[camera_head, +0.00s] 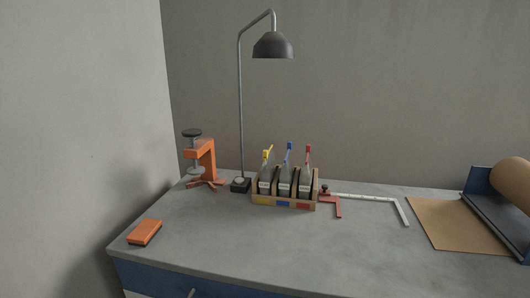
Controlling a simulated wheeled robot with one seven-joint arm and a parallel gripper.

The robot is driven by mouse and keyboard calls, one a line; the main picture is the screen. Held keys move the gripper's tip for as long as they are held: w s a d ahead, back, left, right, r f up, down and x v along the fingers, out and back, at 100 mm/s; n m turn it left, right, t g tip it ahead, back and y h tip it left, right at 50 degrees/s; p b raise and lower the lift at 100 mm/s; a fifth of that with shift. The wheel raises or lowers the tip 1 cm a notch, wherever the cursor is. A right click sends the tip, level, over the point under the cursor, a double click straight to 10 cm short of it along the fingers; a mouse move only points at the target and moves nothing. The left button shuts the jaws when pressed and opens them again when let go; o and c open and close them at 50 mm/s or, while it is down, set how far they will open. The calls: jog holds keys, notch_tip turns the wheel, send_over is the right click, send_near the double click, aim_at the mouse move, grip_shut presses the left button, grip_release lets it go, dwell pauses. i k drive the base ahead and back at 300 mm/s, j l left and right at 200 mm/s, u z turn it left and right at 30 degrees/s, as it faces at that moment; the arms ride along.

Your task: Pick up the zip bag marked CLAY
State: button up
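Three clear zip bags stand upright in separate compartments of a wooden holder (312,201) on the bench. The left bag (265,184) has a yellow top, the middle bag (285,184) a blue top, and the right bag (305,184) a red top. Each has dark contents and a pale label. The label writing is too small to read, so I cannot tell which is marked CLAY. Yellow, blue and red patches show along the holder's front. My gripper is not in view.
A lamp (272,46) stands behind the holder's left end. An orange clamp-like device (206,158) is left of it. A red and white caliper-like tool (365,198) lies right. An orange block (145,232) lies front left. The bench (270,245) is clear in front.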

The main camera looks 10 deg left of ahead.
aim_at(268, 170)
jog(key=i+j+u, duration=0.25)
jog(key=i, duration=0.5)
jog(key=i+u, duration=0.3)
jog(key=i, duration=0.45)
